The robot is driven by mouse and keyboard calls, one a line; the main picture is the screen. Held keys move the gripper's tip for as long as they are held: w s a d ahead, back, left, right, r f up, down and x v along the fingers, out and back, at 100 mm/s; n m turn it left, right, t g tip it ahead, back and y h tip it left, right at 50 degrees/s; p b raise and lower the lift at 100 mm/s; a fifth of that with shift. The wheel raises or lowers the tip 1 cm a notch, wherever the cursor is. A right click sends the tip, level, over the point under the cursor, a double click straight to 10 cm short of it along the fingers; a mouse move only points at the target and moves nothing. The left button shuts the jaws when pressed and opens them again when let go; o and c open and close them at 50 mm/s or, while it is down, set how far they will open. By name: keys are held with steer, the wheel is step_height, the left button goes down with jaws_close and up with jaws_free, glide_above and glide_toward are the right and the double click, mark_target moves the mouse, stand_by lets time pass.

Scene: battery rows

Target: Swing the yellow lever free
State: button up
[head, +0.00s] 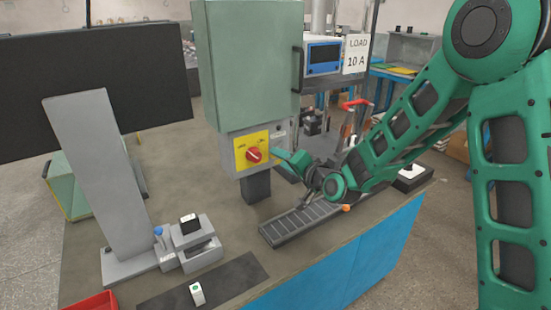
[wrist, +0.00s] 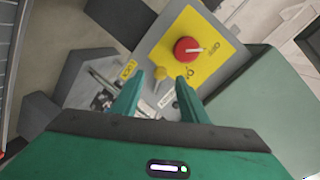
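The yellow lever (wrist: 160,74) shows in the wrist view as a small yellow knob on the grey switch box, beside a yellow LOCK label (wrist: 128,70). A red rotary knob (wrist: 187,50) on a yellow plate (wrist: 214,62) sits just beyond it. My gripper (wrist: 161,80) is open, its fingertips on either side of the lever; I cannot tell whether they touch it. In the head view my gripper (head: 281,156) is at the right side of the switch box (head: 228,143) and hides the lever. The red knob (head: 254,155) shows there too.
A green cabinet (head: 250,60) stands above the switch box. A dark slotted rack (head: 300,224) lies on the bench below my arm. A black monitor (head: 95,85), a small grey device (head: 194,240) and a red tray (head: 92,303) are to the left. A LOAD 10 A sign (head: 356,54) is behind.

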steer(key=shift+x, duration=1.95)
steer(key=shift+c, duration=0.4)
jaws_close()
